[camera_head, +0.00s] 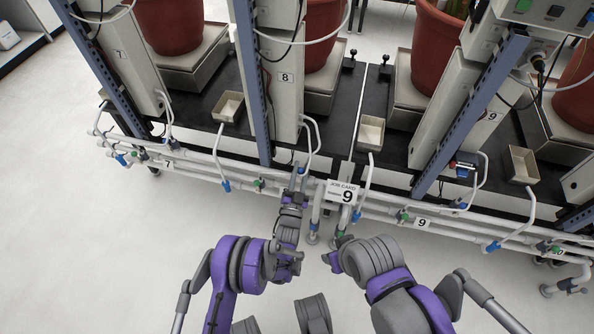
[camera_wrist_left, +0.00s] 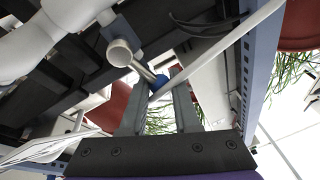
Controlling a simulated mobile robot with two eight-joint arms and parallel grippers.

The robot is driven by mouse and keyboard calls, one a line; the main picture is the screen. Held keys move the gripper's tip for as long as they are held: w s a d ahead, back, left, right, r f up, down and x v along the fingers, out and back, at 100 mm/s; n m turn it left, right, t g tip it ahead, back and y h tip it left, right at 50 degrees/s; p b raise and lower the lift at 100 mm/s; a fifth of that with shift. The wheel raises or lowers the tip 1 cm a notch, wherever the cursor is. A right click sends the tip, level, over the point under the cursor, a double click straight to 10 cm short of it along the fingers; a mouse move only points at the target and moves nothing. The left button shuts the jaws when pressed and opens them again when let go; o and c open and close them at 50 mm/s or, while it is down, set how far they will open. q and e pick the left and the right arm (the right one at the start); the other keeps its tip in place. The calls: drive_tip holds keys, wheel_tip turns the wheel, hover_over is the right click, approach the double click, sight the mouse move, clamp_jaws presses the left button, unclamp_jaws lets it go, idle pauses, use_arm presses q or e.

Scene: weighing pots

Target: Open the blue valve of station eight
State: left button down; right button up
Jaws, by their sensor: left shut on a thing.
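Station eight is the grey column with the label 8 (camera_head: 286,78) behind the white pipe rail. My left gripper (camera_head: 298,176) is at the rail below that column, by a bent white pipe (camera_head: 316,135). In the left wrist view a blue valve part (camera_wrist_left: 158,83) sits between the two fingertips (camera_wrist_left: 159,95), at the end of a metal stem. The left gripper is shut on it. In the head view the gripper hides this valve. My right gripper (camera_head: 334,260) is low in front of the rail, apart from it; its fingers are not clear.
A green valve (camera_head: 259,183) and another blue valve (camera_head: 226,186) are left of my left gripper. Blue uprights (camera_head: 252,90) and red pots (camera_head: 172,22) stand behind. The floor (camera_head: 90,240) at left is clear.

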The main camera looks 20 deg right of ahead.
use_arm(q)
drive_tip(key=shift+s+d+r+m+h, duration=0.1)
drive_tip(key=shift+d+m+h, duration=0.15)
drive_tip(key=shift+m, duration=0.45)
drive_tip(key=shift+s+d+m+h, duration=0.1)
drive_tip(key=shift+m+h, duration=0.15)
drive_tip(key=shift+m, duration=0.45)
drive_tip(key=shift+g, duration=0.3)
drive_tip(key=c, duration=0.9)
unclamp_jaws()
drive_tip(key=shift+d, duration=0.1)
drive_tip(key=shift+s, duration=0.15)
